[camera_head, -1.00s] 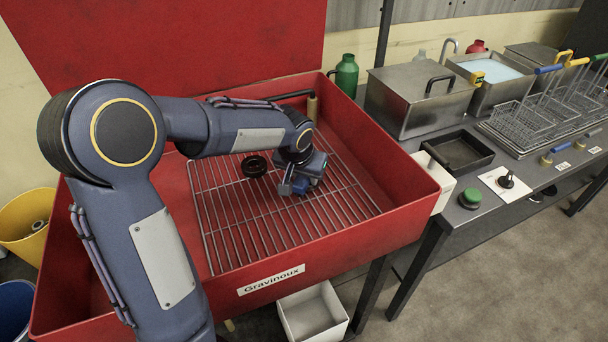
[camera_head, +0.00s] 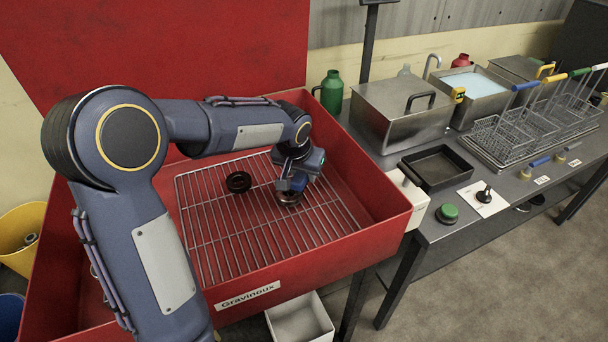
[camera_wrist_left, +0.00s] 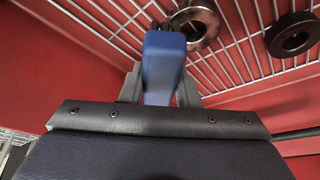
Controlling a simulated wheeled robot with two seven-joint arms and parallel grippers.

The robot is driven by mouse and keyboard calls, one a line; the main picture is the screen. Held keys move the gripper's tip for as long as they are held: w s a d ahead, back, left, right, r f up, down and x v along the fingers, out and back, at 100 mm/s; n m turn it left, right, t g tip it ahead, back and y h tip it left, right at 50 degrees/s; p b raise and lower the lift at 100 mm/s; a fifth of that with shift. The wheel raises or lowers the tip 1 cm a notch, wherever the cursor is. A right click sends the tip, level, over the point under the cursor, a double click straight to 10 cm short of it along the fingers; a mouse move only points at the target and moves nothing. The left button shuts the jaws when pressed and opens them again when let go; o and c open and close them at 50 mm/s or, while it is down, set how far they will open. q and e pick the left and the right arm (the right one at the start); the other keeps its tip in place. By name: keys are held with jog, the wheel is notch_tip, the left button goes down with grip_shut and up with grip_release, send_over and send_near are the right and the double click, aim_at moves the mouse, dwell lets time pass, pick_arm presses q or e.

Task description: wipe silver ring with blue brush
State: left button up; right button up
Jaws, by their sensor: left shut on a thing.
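My left gripper (camera_head: 291,184) is low over the wire rack inside the red basin, and it is shut on the blue brush (camera_head: 298,182). In the left wrist view the brush's blue handle (camera_wrist_left: 163,62) stands between the two grey fingers. The silver ring (camera_head: 288,199) lies on the rack just below the brush, partly hidden by it in the head view. In the left wrist view the ring (camera_wrist_left: 208,20) shows just beyond the brush. I cannot tell whether the bristles touch it. My right gripper is out of view.
A black ring (camera_head: 238,181) lies on the wire rack (camera_head: 225,240), left of the silver one. The red basin's walls (camera_head: 345,238) enclose the rack. A bench to the right holds a black tray (camera_head: 436,167), a steel tank (camera_head: 395,120) and wire baskets (camera_head: 505,135).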

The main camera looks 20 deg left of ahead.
pick_arm(q)
jog(key=shift+r+p, duration=1)
jog(key=shift+r, duration=0.6)
